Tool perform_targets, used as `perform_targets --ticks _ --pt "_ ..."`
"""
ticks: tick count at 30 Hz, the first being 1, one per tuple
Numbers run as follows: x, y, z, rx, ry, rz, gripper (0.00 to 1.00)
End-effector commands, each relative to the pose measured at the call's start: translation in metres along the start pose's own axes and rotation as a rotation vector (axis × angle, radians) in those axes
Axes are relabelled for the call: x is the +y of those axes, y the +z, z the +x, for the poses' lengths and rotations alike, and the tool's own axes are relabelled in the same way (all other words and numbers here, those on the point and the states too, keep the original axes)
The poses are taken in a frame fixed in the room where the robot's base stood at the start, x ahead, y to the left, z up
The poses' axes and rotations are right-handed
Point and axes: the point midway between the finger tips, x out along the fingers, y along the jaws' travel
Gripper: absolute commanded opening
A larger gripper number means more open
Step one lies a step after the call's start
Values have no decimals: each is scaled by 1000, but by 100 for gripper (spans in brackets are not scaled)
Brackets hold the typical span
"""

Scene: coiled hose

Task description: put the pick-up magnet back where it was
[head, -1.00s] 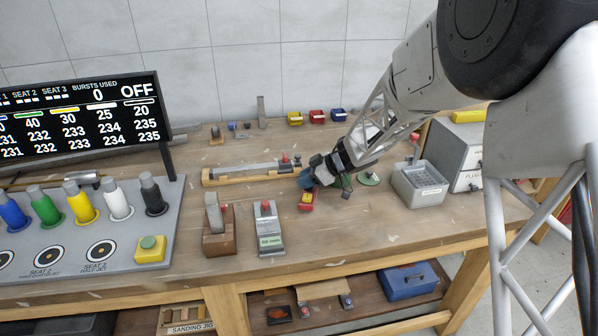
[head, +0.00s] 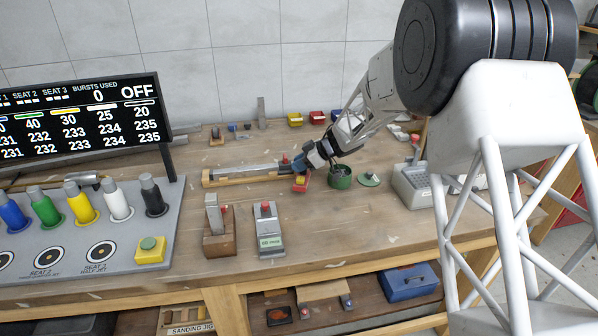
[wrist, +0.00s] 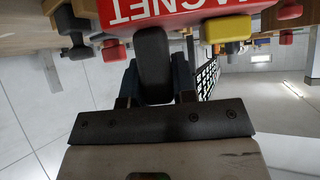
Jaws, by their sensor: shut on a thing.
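My gripper (head: 302,166) is shut on the magnet's dark handle (wrist: 153,52), which sits between the two fingers. The head view does not show clearly whether the magnet touches the bench. My gripper hides part of the holder's right end.
The long wooden holder (head: 225,180) lies to the left. A grey block with a red knob (head: 268,230) stands in front. Small coloured bins (head: 317,117) are behind.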

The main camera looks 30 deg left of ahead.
Motion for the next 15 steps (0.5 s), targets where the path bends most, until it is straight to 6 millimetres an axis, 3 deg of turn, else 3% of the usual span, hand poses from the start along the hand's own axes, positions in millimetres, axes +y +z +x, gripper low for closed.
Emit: perform_targets --ticks 13,15 --pt "8 -1 4 0 0 0 0" --pt "8 7 9 -1 -1 2 0"
